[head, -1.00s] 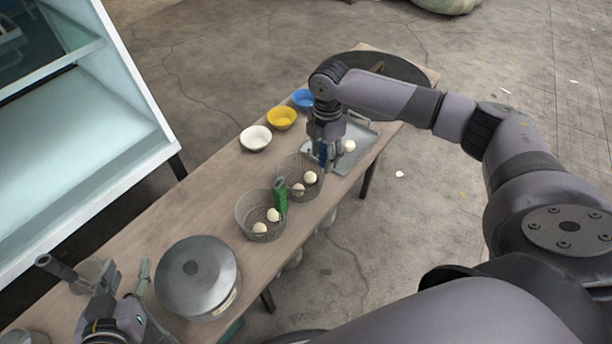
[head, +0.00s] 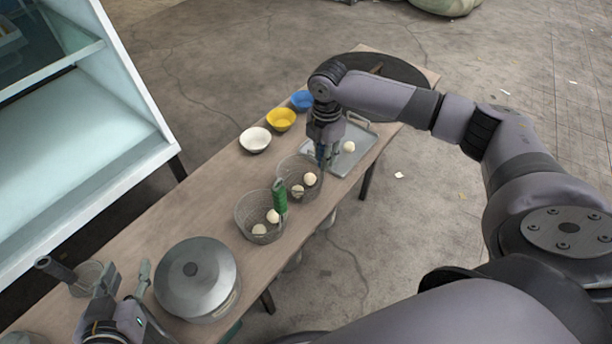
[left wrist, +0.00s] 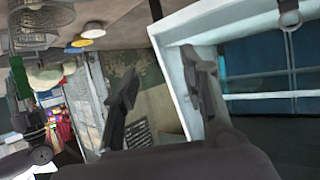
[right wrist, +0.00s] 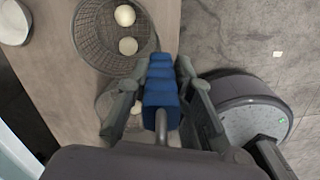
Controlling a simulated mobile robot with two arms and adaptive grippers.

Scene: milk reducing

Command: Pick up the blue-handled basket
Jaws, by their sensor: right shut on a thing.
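The blue-handled basket (head: 284,181) is a wire mesh basket on the table with two pale balls in it. Its blue handle (right wrist: 161,82) stands up between the fingers of my right gripper (right wrist: 163,92), which is shut on it; the basket's mesh shows ahead in the right wrist view (right wrist: 88,42). In the head view my right gripper (head: 324,146) is over the basket's far right side. I cannot tell any gap under the basket. My left gripper (head: 125,278) is open and empty near the steel pot, its fingers apart in the left wrist view (left wrist: 160,88).
A green-handled basket (head: 243,222) with two balls stands close beside it. A lidded steel pot (head: 190,285) is at the near end. White (head: 255,138), yellow (head: 281,119) and blue (head: 302,99) bowls line the left edge. A metal tray (head: 345,168) with a ball lies beyond.

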